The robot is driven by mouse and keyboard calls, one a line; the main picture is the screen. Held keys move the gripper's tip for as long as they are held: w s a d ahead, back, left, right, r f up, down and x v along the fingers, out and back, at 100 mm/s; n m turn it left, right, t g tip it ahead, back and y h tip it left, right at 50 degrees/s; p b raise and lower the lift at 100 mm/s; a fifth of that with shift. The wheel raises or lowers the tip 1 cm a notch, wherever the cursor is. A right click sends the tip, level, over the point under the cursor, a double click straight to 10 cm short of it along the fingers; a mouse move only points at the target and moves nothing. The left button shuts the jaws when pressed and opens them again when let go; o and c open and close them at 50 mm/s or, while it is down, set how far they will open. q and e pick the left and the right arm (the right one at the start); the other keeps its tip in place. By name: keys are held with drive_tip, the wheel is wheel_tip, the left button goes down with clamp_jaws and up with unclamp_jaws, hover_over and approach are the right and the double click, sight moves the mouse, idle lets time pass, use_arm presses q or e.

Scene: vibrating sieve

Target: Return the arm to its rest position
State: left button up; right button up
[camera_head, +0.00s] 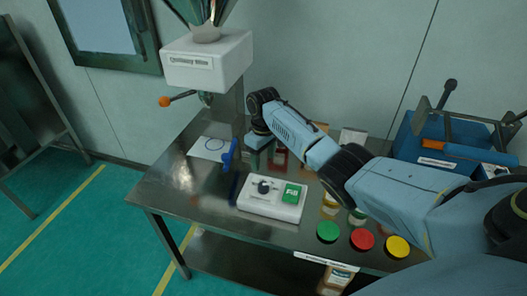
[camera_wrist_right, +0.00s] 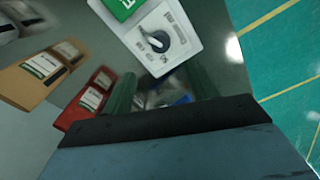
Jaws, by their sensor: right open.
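My right arm comes in from the right over the steel table. My right gripper (camera_head: 256,158) hangs above the table behind the white control box (camera_head: 258,207), small and partly hidden by its own wrist. The control box also shows in the wrist view (camera_wrist_right: 185,20), with a black knob and a green switch. A blue object (camera_head: 229,155) is just left of the gripper. My left gripper is not in view.
The white machine head (camera_head: 190,62) with an orange-knobbed lever (camera_head: 166,101) stands behind left. Green (camera_head: 328,231), red (camera_head: 362,239) and yellow (camera_head: 398,247) lids are at the front right. A blue machine (camera_head: 430,150) stands behind right. The table's left part is mostly clear.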

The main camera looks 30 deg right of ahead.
drive_tip(key=shift+r, duration=0.65)
